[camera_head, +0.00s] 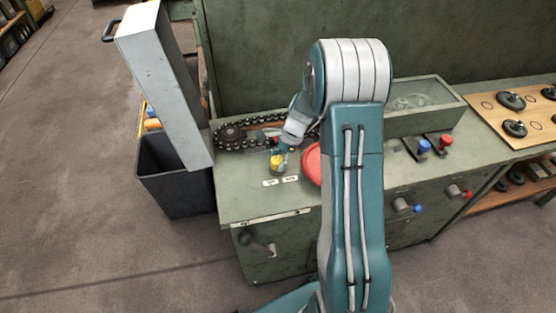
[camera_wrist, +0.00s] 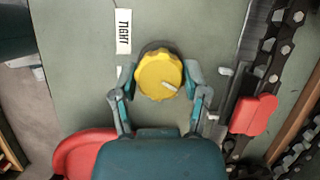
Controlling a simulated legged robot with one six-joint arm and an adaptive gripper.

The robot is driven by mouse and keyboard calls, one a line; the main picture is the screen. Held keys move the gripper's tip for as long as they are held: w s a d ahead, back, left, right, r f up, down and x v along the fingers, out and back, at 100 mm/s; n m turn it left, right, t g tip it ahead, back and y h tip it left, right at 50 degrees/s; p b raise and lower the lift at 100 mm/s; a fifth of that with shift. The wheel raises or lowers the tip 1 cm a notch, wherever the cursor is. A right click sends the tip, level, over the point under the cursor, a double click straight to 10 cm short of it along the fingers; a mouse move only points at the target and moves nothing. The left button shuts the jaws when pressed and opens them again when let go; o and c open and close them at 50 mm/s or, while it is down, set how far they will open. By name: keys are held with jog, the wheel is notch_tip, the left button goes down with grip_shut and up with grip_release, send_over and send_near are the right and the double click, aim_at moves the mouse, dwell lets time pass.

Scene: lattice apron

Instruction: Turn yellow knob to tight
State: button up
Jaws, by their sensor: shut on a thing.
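The yellow knob (camera_wrist: 159,74) is round with a ridged rim and sits on a dark base on the green bench top. A short white mark on its face points to the lower right in the wrist view. A white label reading TIGHT (camera_wrist: 123,31) lies up and left of the knob. My gripper (camera_wrist: 160,80) is shut on the knob, with a finger on each side. In the head view the knob (camera_head: 276,162) shows under my gripper (camera_head: 281,153), which partly covers it. Two small white labels (camera_head: 280,181) lie in front of it, too small to read.
A chain on a sprocket (camera_head: 231,133) lies behind the knob. A red round thing (camera_head: 311,164) is close on the right, partly hidden by my arm.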

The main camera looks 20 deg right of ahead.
jog(key=n+g, duration=0.1)
jog(key=n, duration=0.2)
jog(key=n+g, duration=0.1)
jog(key=n, duration=0.2)
jog(key=shift+w+n+g+h, duration=0.15)
jog(key=shift+n+g+h, duration=0.15)
jog(key=shift+h, duration=0.1)
jog(key=n+g+h, duration=0.1)
jog(key=n, duration=0.4)
jog(key=shift+a, duration=0.1)
jog(key=n+h, duration=0.1)
jog(key=n, duration=0.2)
jog(key=n+g+h, duration=0.1)
jog(key=n, duration=0.1)
jog(key=shift+w+n, duration=0.1)
jog(key=shift+n, duration=0.3)
jog(key=n+h, duration=0.1)
jog(key=n, duration=0.2)
jog(key=n+h, duration=0.1)
jog(key=n, duration=0.1)
jog(key=shift+a+n+h, duration=0.15)
jog(key=shift+n+h, duration=0.15)
jog(key=shift+n, duration=0.1)
jog(key=o, duration=1.1)
jog(key=shift+o, duration=0.2)
